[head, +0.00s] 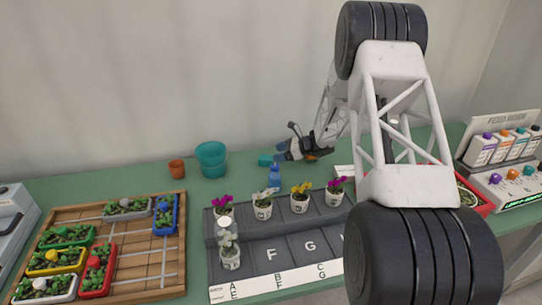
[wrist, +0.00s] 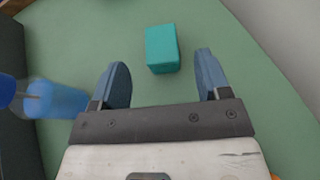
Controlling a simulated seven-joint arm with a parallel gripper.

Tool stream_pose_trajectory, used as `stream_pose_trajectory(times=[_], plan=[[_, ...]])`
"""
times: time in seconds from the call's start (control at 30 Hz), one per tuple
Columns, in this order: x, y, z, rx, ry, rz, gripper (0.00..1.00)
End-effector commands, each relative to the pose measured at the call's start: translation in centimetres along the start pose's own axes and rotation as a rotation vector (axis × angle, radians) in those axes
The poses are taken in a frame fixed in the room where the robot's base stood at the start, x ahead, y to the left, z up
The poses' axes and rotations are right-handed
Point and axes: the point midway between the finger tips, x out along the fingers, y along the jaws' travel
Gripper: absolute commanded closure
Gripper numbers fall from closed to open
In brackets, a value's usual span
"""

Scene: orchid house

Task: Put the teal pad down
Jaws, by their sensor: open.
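The teal pad (wrist: 162,49) is a small block lying on the green table. In the wrist view it sits just beyond and between my open fingertips, with clear space on both sides. In the head view the teal pad (head: 265,161) lies near the back of the table, just left of my gripper (head: 281,153). My gripper also shows in the wrist view (wrist: 161,80), its two blue fingers spread wide with nothing between them.
A blue bottle (head: 274,177) stands close by, also at the left of the wrist view (wrist: 52,99). A teal pot (head: 211,160) and a small terracotta pot (head: 177,170) stand further left. A grey lettered rack (head: 285,246) with several potted orchids is in front.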

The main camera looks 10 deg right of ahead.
Motion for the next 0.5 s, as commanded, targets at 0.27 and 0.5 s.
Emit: stream_pose_trajectory(times=[0.27, 0.5], plan=[[-3.8, 0.0, -0.1, 0.0, 0.0, -0.002, 0.3], [-5.0, 0.0, 0.0, 0.0, 0.0, 0.0, 0.3]])
